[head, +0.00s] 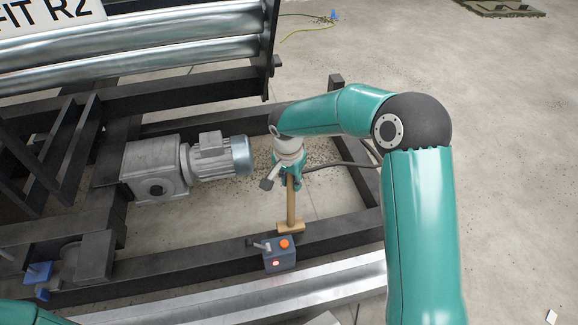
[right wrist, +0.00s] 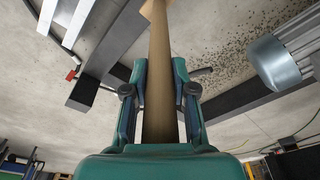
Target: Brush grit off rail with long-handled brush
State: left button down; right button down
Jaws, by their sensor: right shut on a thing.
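My right gripper (head: 288,180) points down over the black frame and is shut on the wooden handle of the long-handled brush (head: 291,208). The handle also runs between both fingers in the right wrist view (right wrist: 159,60). The brush's wide wooden end (head: 290,228) is at the front black beam (head: 345,222); I cannot tell whether it touches, and no bristles show. A silver rail (head: 230,296) runs along the front; I see no clear grit on it. Dark grit (right wrist: 228,55) is scattered on the floor inside the frame. My left gripper is out of view.
A grey motor with gearbox (head: 155,172) sits left of my right gripper. A control box (head: 280,256) with an orange button stands just in front of the brush. Silver rollers (head: 140,60) rise at the back left. Open concrete floor (head: 510,150) lies to the right.

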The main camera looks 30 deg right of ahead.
notch_tip(320, 180, up, 6)
jog(key=p, duration=0.3)
jog(key=shift+d+f, duration=0.1)
jog(key=shift+f, duration=0.15)
jog(key=shift+r, duration=0.1)
